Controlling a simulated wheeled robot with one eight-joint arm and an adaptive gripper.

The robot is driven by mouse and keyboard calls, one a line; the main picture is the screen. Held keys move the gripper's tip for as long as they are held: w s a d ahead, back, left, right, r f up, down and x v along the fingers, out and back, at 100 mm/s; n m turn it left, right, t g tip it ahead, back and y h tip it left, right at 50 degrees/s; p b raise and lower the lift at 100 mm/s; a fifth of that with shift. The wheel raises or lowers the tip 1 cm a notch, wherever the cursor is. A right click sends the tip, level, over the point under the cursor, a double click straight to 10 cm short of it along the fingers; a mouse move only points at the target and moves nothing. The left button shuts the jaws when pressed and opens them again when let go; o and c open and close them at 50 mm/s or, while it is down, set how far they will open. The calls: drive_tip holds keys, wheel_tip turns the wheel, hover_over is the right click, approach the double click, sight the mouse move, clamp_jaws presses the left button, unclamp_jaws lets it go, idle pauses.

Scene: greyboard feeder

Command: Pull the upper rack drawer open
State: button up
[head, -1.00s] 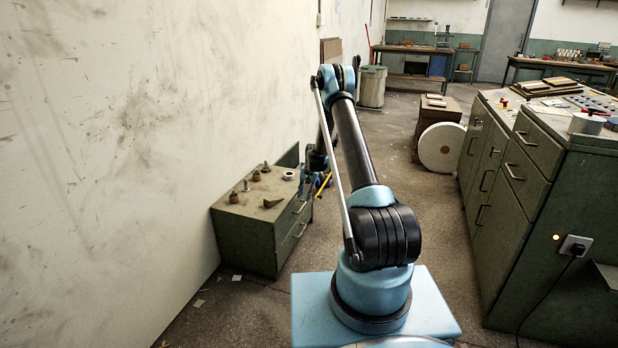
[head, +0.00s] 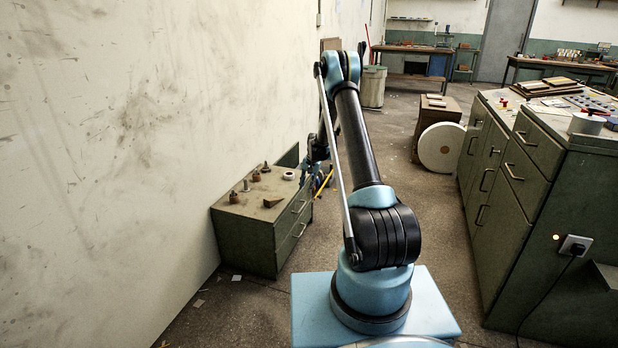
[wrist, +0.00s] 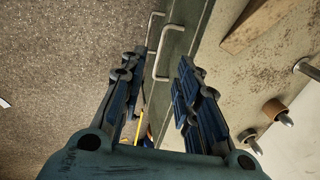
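The rack is a low green cabinet (head: 245,238) against the left wall, with two drawer fronts facing right. The upper drawer handle (head: 299,207) and the lower handle (head: 300,230) both show, and both drawers look closed. In the wrist view the upper handle (wrist: 168,50) is a pale metal bar just beyond my fingertips, near the gap between them. The lower handle (wrist: 152,28) lies just left of it. My gripper (wrist: 160,70) is open and empty, with its fingers apart on either side of the drawer front's line. In the head view it is small beside the rack's far end.
Small fittings, a white ring (head: 289,176) and a wedge (head: 273,201) lie on the rack top. A green cabinet bench (head: 520,190) stands at right, and a large white roll (head: 441,147) farther back.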

drive_tip(key=v, duration=0.6)
idle(0.7)
drive_tip(key=shift+r, duration=0.2)
drive_tip(key=w+v, duration=0.1)
drive_tip(key=v, duration=1)
drive_tip(key=shift+s+r, duration=0.35)
drive_tip(key=shift+s, duration=0.15)
drive_tip(key=shift+d, duration=0.1)
